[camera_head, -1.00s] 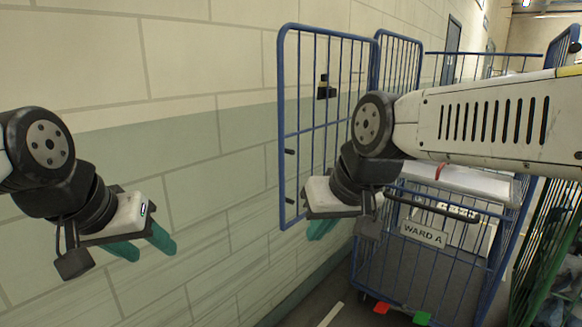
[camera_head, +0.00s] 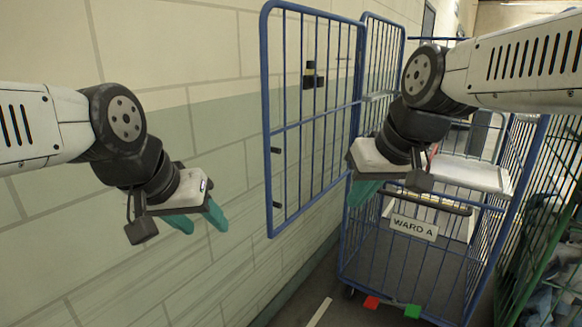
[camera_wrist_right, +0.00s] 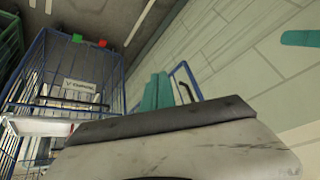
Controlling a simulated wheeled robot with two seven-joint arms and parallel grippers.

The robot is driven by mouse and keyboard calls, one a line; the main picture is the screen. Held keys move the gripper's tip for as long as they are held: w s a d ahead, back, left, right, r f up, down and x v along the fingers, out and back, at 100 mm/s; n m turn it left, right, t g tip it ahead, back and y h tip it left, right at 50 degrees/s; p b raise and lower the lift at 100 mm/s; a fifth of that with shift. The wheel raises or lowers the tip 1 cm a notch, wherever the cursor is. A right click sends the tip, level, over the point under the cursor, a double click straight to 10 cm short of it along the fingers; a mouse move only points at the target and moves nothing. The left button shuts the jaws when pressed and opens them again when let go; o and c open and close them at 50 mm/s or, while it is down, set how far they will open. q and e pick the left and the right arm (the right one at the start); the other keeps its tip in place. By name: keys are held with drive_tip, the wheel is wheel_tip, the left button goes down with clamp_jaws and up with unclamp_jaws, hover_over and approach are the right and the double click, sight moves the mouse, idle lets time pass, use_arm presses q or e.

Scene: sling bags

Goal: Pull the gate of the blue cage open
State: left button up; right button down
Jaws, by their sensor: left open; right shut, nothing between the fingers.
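The blue cage (camera_head: 402,262) stands ahead, right of centre, with a "WARD A" sign (camera_head: 414,228) and a dark handle bar on its lower front. A tall blue barred gate panel (camera_head: 308,125) stands swung out at its left, along the wall. My right gripper (camera_head: 362,192) is shut and empty, its teal fingers overlapping the panel's right edge in the head view. In the right wrist view the fingers (camera_wrist_right: 157,92) are together beside a blue frame bar (camera_wrist_right: 185,82); I cannot tell whether they touch it. My left gripper (camera_head: 203,222) is open and empty, left of the panel.
A pale block wall (camera_head: 180,60) runs along the left, close behind the panel. A white shelf (camera_head: 470,173) sits in the cage. Red (camera_head: 371,302) and green (camera_head: 412,311) blocks are at its front foot. A green barred cage (camera_head: 545,250) stands at the right.

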sight(283, 169)
drive_tip(key=w+a+r+n+g+y, duration=0.15)
drive_tip(key=w+a+n, duration=0.25)
drive_tip(key=w, duration=0.5)
drive_tip(key=w+a+r+n+g+h, duration=0.1)
drive_tip(key=w+a+r+n+g, duration=0.2)
drive_tip(key=w, duration=0.7)
drive_tip(key=shift+n+t+y, duration=0.25)
drive_tip(key=shift+n+t, duration=0.45)
drive_tip(key=shift+t, duration=0.05)
drive_tip(key=shift+w+a+f, duration=0.7)
drive_tip(key=shift+a+f, duration=0.4)
drive_tip(key=shift+f, duration=0.45)
drive_tip(key=shift+w+a+f, duration=0.7)
drive_tip(key=shift+a+f, duration=0.45)
drive_tip(key=shift+f, duration=0.45)
drive_tip(key=shift+w+a+f, duration=0.7)
drive_tip(key=shift+a+f, duration=0.4)
drive_tip(key=shift+f, duration=0.45)
drive_tip(key=w+a+m, duration=0.3)
drive_tip(key=w+a, duration=0.7)
drive_tip(key=a, duration=0.2)
drive_tip(key=shift+w+a+t+h, duration=0.15)
drive_tip(key=shift+a+t+h, duration=0.15)
drive_tip(key=shift+t+h, duration=0.1)
